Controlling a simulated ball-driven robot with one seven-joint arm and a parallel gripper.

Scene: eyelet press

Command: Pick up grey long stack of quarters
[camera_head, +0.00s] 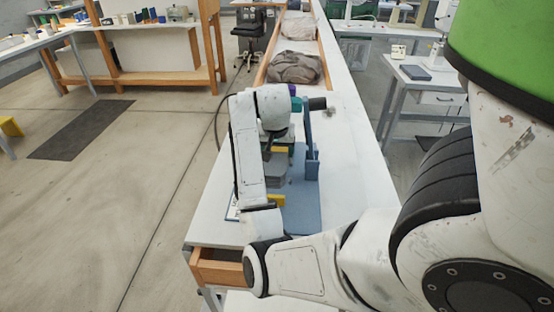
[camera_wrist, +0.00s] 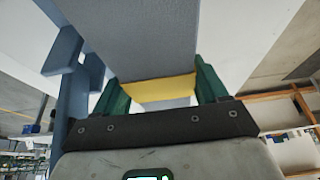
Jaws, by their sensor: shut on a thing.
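The grey long stack of quarters shows in the wrist view (camera_wrist: 165,35) as a broad grey slab with a yellow part across its near end. My gripper (camera_wrist: 162,86) has its green fingers on either side of that yellow part, shut on the stack. In the head view my gripper (camera_head: 282,143) is over the bench, partly hidden by my arm. Grey layers of the stack (camera_head: 270,170) show below it. I cannot tell whether the stack touches what is under it.
A blue base (camera_head: 304,210) lies on the long white bench (camera_head: 352,190), with a blue upright (camera_head: 309,135) close right of my gripper. A yellow piece (camera_head: 277,200) is at the near side. An open wooden drawer (camera_head: 215,268) juts from the bench's near end. Grey bundles (camera_head: 296,67) lie farther back.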

